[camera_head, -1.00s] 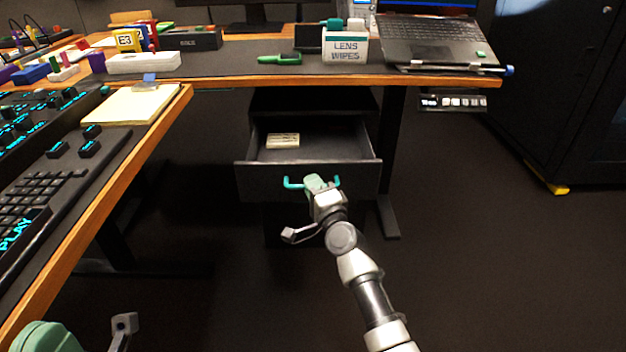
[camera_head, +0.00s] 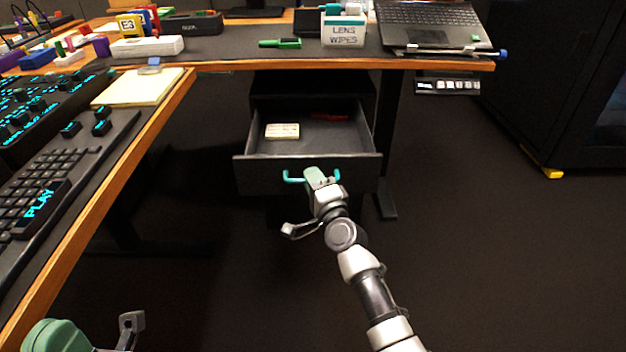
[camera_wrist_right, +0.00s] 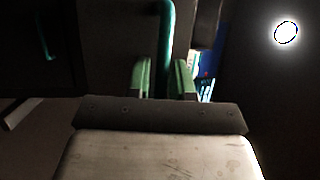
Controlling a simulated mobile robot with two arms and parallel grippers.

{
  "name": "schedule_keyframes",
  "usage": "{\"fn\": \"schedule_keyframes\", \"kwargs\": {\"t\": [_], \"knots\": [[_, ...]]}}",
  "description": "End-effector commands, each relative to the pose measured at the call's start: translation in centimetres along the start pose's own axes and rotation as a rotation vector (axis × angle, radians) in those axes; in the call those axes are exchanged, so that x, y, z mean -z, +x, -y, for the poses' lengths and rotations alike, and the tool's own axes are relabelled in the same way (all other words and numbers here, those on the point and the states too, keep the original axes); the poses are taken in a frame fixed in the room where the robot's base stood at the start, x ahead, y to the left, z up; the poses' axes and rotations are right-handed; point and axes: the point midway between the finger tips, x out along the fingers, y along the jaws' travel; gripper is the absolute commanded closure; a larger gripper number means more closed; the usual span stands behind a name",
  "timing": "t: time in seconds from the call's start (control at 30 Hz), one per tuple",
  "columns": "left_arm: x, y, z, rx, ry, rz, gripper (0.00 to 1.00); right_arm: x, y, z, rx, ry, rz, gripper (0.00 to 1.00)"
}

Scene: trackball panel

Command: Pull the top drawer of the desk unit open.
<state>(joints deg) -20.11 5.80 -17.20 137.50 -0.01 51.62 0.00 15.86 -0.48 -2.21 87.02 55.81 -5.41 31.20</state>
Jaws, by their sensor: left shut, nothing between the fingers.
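The top drawer (camera_head: 262,177) of the dark desk unit is pulled out, with its inside showing. It has a teal bar handle (camera_head: 293,180) on its front. My right gripper (camera_head: 319,181) is at the handle's right part. In the right wrist view the handle (camera_wrist_right: 166,45) runs between the two green fingers (camera_wrist_right: 163,80), which are shut on it. My left gripper (camera_head: 58,338) is at the bottom left corner, partly cut off by the picture edge, shut and empty, far from the drawer.
A pale box (camera_head: 282,131) and a red item (camera_head: 330,117) lie in the drawer. A desk (camera_head: 225,66) with a laptop (camera_head: 430,28) and a lens wipes box (camera_head: 344,32) is above. A console desk (camera_head: 150,118) stands left. The floor in front is clear.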

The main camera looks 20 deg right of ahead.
Motion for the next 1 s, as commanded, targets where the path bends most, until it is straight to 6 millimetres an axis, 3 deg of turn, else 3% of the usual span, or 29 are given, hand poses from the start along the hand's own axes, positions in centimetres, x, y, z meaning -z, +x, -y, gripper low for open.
{"fn": "schedule_keyframes", "kwargs": {"t": [0.33, 0.8, 1.0], "knots": [[0.1, 0.4, 0.0, 0.000, 0.000, -0.005, 1.00, 0.0, -0.7, 0.1, -0.001, -0.001, 0.000, 0.78], [0.4, 1.9, 0.0, 0.000, 0.000, -0.004, 1.00, 0.1, -9.2, 0.0, -0.002, -0.002, 0.001, 0.78], [0.4, 2.0, 0.0, 0.001, 0.000, -0.003, 1.00, 0.0, -10.8, 0.0, -0.001, -0.001, 0.001, 0.78]]}}
